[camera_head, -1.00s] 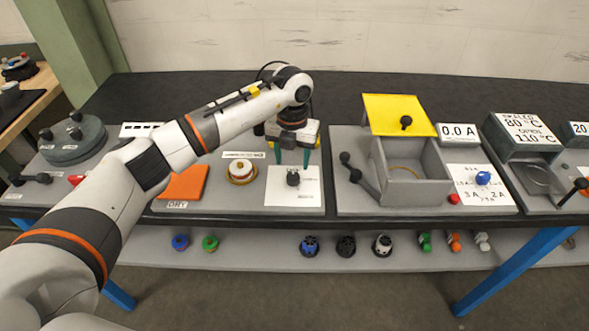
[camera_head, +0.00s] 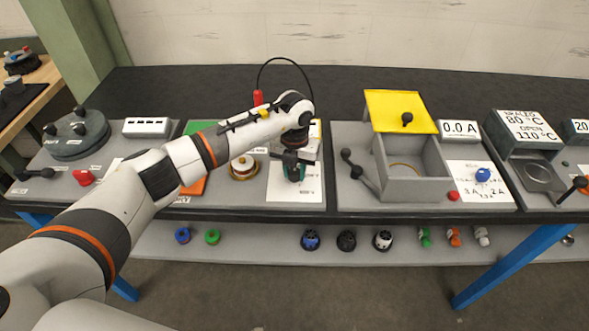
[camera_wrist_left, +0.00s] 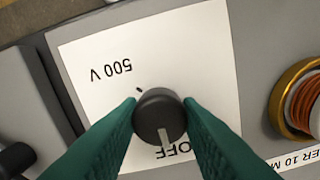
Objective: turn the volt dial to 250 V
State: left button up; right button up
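The volt dial is a black round knob (camera_wrist_left: 157,112) on a white card (camera_wrist_left: 105,65), seen from above in the left wrist view. Its pale pointer line is toward the partly covered OFF label. A 500 V label stands upside down near the card's far edge; no 250 V label can be read. My left gripper (camera_head: 294,170) is down over the card (camera_head: 311,187) in the head view. Its green fingers (camera_wrist_left: 160,108) sit on either side of the knob, against its sides. The fingers hide the knob in the head view. My right gripper is not in view.
A copper-wound coil (camera_wrist_left: 303,100) is beside the card. In the head view, the grey box (camera_head: 418,188) with a raised yellow lid (camera_head: 398,110) and a black-knobbed lever (camera_head: 357,172) stand to the right. A black cable (camera_head: 285,60) arches behind the gripper.

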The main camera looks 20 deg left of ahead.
pick_arm(q)
jog(key=shift+c, duration=0.2)
jog(key=m+b, duration=0.3)
jog(key=shift+w+f, duration=0.1)
jog(key=shift+f, duration=0.05)
jog(key=m+b, duration=0.3)
jog(key=shift+m, duration=0.3)
jog(key=m+b, duration=0.3)
jog(key=m, duration=0.1)
jog(key=shift+r+m+b, duration=0.25)
jog(key=shift+m+b, duration=0.7)
jog(key=shift+m, duration=0.65)
jog(key=o, duration=1)
jog(key=shift+c, duration=0.2)
